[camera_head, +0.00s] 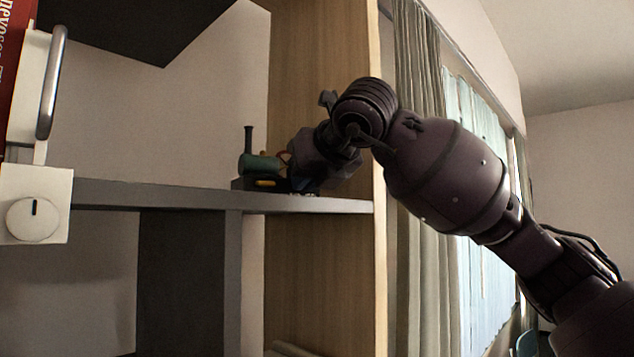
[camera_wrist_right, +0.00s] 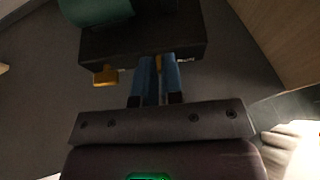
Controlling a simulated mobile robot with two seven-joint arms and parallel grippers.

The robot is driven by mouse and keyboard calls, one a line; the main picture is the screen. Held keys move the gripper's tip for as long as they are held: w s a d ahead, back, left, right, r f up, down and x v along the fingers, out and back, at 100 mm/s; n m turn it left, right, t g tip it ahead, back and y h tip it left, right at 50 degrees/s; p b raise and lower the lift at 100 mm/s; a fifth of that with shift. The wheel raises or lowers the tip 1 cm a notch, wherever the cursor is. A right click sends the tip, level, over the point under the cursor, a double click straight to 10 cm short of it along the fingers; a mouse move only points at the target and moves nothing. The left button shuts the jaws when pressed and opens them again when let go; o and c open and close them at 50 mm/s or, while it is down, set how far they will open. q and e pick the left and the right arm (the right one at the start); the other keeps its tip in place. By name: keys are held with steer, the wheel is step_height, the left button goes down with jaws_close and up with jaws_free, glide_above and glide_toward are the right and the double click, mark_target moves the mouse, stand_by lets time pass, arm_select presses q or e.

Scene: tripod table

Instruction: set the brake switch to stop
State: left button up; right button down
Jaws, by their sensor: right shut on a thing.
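A small toy locomotive with a green boiler (camera_head: 260,165) and a black chimney sits on the grey shelf. Its green part also shows at the top of the right wrist view (camera_wrist_right: 95,10), above a dark block-shaped base (camera_wrist_right: 145,38). A yellow-orange peg (camera_wrist_right: 105,76) sticks out of the base, left of the fingers. My right gripper (camera_head: 293,183) is at the locomotive's right end. In the wrist view, its two blue fingers (camera_wrist_right: 159,72) reach the base's near edge, close together around a small orange part, taken as the brake switch, mostly hidden. Its setting cannot be read. My left gripper is not in view.
The grey shelf board (camera_head: 160,195) runs left from the locomotive. A wooden side panel (camera_head: 320,260) stands close on the right. A white box with a round dial (camera_head: 33,218) and a metal handle (camera_head: 52,80) are at the far left.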

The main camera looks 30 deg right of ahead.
steer(key=shift+a, duration=0.2)
steer(key=shift+d, duration=0.1)
steer(key=c, duration=1.2)
jaws_free()
steer(key=shift+c, duration=0.2)
steer(key=shift+s+r, duration=0.1)
steer(key=shift+s, duration=0.15)
steer(key=b+v, duration=0.1)
steer(key=v, duration=0.9)
steer(key=shift+s+b, duration=0.2)
steer(key=shift+b, duration=0.1)
